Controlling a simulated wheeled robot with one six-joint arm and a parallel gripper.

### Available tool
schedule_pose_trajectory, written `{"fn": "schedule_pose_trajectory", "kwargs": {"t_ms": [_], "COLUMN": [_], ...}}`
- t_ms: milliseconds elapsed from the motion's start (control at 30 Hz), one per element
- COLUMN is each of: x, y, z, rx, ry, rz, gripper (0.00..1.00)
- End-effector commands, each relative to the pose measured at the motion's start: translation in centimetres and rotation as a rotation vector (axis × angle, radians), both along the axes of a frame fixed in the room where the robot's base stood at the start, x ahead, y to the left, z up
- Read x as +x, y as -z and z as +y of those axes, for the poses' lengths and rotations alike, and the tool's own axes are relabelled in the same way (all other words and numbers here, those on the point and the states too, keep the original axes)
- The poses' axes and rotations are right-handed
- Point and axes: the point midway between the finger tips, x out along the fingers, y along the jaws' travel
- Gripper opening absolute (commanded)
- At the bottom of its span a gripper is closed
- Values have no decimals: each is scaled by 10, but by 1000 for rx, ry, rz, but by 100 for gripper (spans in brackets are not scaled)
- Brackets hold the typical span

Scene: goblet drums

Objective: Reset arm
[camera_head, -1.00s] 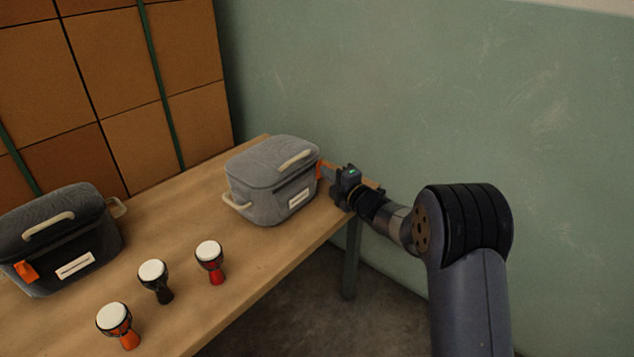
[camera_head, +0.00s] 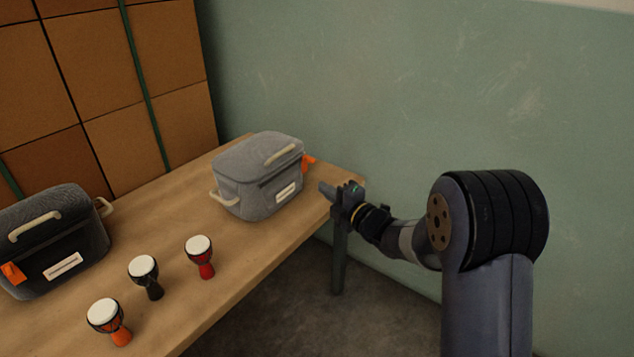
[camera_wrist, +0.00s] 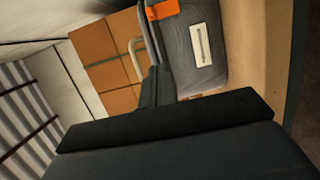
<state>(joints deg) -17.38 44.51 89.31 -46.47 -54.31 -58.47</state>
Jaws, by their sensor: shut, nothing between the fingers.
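My gripper (camera_head: 327,188) is shut and empty at the right end of the wooden table (camera_head: 178,187), just right of the grey lidded basket (camera_head: 258,178) and apart from it. In the wrist view my dark gripper (camera_wrist: 158,88) reaches up from the bottom, with the grey basket (camera_wrist: 202,75) and its orange tag behind it. My arm extends from the lower right of the head view.
A dark lidded basket (camera_head: 50,240) stands at the left. Three goblet drums stand along the table's front: orange (camera_head: 108,320), black (camera_head: 146,277) and red (camera_head: 200,257). A green wall (camera_head: 420,90) lies behind; the floor right of the table is clear.

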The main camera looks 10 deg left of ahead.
Motion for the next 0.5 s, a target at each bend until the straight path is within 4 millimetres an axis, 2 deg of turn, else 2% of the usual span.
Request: {"fn": "schedule_pose_trajectory", "kwargs": {"t_ms": [133,500], "x": [-5,-5], "y": [0,0], "z": [-6,-6], "rx": [0,0], "ry": [0,0], "rz": [0,0], "gripper": [0,0]}}
